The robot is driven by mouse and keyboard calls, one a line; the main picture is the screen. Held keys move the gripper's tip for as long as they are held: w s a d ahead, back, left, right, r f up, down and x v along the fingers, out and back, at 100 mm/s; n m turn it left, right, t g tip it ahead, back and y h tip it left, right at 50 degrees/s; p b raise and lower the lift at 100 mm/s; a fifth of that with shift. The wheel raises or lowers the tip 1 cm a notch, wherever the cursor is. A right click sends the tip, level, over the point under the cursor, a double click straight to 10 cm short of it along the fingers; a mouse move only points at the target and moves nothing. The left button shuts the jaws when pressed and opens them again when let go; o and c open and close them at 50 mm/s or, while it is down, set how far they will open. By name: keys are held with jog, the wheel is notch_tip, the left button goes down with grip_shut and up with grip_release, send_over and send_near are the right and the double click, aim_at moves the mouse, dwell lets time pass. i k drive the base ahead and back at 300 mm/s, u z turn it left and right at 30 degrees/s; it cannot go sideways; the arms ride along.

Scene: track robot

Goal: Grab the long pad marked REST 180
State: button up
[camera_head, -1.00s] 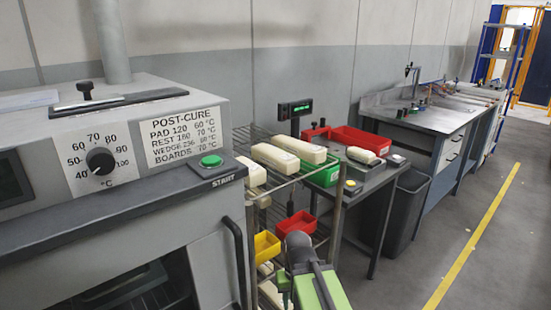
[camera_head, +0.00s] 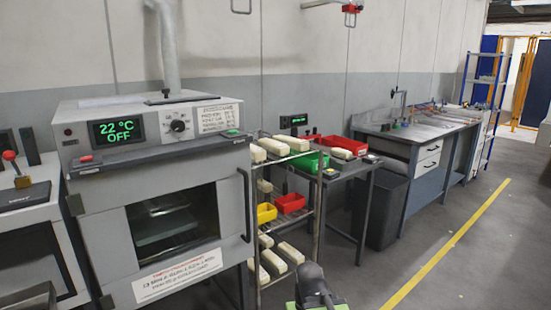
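Several long cream pads lie on the wire rack (camera_head: 318,190) right of the oven. On the top shelf are a pad (camera_head: 273,147) at the middle, a pad (camera_head: 292,143) to its right and a shorter-looking one (camera_head: 257,153) at the left. More pads lie lower, among them one (camera_head: 273,262) and one (camera_head: 291,253). No REST 180 marking on any pad is readable at this size. My dark and green arm end (camera_head: 313,285) is at the bottom, in front of the rack and apart from the pads. Its fingers cannot be made out.
The grey oven (camera_head: 155,190) reads 22 °C OFF. Yellow (camera_head: 266,213) and red (camera_head: 290,203) bins sit on a middle shelf. A green bin (camera_head: 308,163) is near a side table, with a dark waste bin (camera_head: 385,215) beyond. Floor to the right is clear.

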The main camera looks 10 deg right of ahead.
aim_at(274, 147)
jog(key=u, duration=0.2)
jog(key=k, duration=0.3)
jog(key=z, duration=2.35)
jog(key=i, duration=1.75)
jog(key=z, duration=0.4)
jog(key=k, duration=0.15)
jog(key=u, duration=3.8)
jog(key=i, duration=0.65)
